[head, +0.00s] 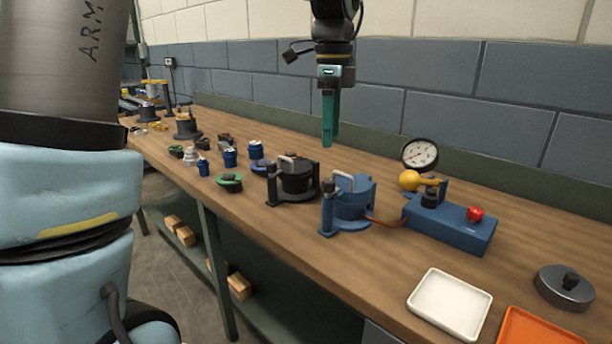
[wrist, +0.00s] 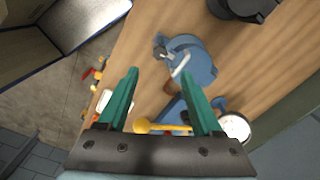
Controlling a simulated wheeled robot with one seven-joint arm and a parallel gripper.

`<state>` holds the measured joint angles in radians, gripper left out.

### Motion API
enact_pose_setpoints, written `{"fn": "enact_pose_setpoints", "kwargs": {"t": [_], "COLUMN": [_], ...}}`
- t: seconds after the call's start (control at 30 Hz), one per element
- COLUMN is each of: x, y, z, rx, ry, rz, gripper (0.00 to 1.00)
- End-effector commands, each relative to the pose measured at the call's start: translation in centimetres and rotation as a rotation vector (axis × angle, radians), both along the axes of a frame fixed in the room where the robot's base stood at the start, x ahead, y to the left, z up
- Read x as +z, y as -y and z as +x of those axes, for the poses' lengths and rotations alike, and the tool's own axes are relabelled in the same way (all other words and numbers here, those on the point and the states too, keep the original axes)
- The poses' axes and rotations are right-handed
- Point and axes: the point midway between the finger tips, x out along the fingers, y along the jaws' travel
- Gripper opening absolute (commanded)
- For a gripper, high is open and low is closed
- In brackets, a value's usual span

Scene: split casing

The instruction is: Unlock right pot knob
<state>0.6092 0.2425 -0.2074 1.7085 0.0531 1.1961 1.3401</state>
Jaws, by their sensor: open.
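The right pot (head: 354,200) is blue, with a light grey handle across its lid and a blue side post. My gripper (head: 331,142) points down with teal fingers, above and behind the pots, touching nothing. In the wrist view my gripper (wrist: 159,75) is open, with nothing held between its fingers.
A black pot (head: 297,182) stands left of the blue one. A blue box (head: 450,222) with a red button (head: 475,214), a yellow ball (head: 409,180) and a gauge (head: 419,154) stand right. A white tray (head: 450,303) and orange tray (head: 540,328) lie in front.

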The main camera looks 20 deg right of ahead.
Motion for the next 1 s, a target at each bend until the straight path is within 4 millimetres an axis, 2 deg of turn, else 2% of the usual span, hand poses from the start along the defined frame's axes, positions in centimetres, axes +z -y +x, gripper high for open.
{"fn": "enact_pose_setpoints", "kwargs": {"t": [0.4,0.6,1.0], "x": [-7.1,-9.5,-10.3], "y": [-0.2,-0.2,-0.2], "z": [0.0,0.0,0.0], "rx": [0.004,0.005,0.006], "ry": [-0.004,-0.002,0.000], "rz": [0.004,0.003,0.000], "gripper": [0.67,0.67,0.67]}}
